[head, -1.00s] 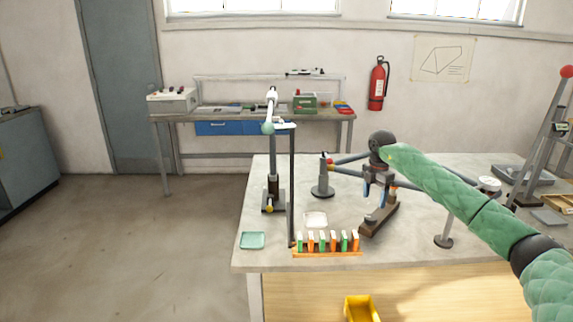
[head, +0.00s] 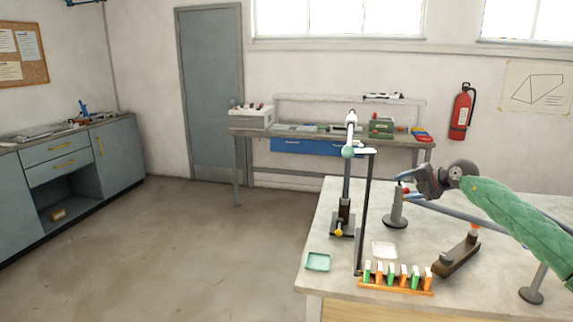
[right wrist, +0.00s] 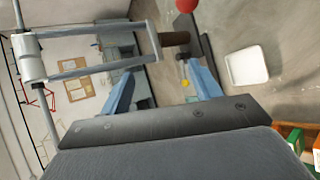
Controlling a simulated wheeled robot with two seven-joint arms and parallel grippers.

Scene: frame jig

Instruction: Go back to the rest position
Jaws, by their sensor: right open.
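My right gripper (head: 404,186) shows in the head view above the right part of the table, at the end of my green arm. It points left, with its blue fingers apart and nothing seen between them. In the right wrist view the two blue fingers (right wrist: 160,88) are also spread. Grey bars show beyond and beside them there. In the head view a grey post with a red top (head: 396,215) stands just below the gripper; I cannot tell whether they touch. My left gripper is not in view.
The table (head: 335,215) bears a dark block (head: 457,257), a rack of green and orange pieces (head: 397,289), a white dish (head: 385,250), a teal tray (head: 318,262) and a tall dark stand (head: 364,215). Floor left of the table is clear.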

